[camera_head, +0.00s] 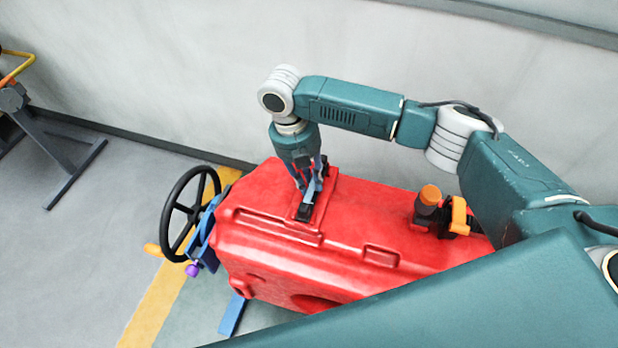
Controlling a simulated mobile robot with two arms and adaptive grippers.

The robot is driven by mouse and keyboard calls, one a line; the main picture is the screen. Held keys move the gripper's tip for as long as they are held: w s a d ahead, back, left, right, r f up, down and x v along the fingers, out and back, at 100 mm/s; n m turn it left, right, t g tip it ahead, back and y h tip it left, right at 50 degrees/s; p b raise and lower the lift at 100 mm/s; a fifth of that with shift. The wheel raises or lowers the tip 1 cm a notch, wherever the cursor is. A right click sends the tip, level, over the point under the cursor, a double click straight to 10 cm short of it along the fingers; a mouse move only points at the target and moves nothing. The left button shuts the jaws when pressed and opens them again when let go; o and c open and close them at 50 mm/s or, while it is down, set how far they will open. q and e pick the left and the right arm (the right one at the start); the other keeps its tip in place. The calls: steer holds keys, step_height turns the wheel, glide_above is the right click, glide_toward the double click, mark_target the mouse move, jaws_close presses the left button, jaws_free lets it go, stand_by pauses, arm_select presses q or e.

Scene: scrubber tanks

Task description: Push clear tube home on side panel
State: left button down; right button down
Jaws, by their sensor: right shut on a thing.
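A red tank (350,215) lies across the middle, with a raised panel (330,211) on its top left part. A slim bluish-grey, tube-like piece (312,192) lies on this panel between black end pieces (304,212). It may be the clear tube, but its clearness cannot be made out. My right gripper (309,187) points down from above and is shut on this piece. The fingers hide part of it, and I cannot tell whether its ends are fully seated. My left gripper is out of view.
A black handwheel (190,212) on a blue bracket stands left of the tank. An orange-capped black fitting (429,197) rises at the tank's right. A pale wall (190,75) is behind. Open floor (75,260) lies left; a teal arm link of mine covers the lower right.

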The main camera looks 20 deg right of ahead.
steer(key=shift+f, duration=0.35)
stand_by(0.5)
steer(key=shift+p, duration=0.35)
stand_by(0.6)
steer(key=c, duration=1)
jaws_free()
steer(key=shift+r, duration=0.15)
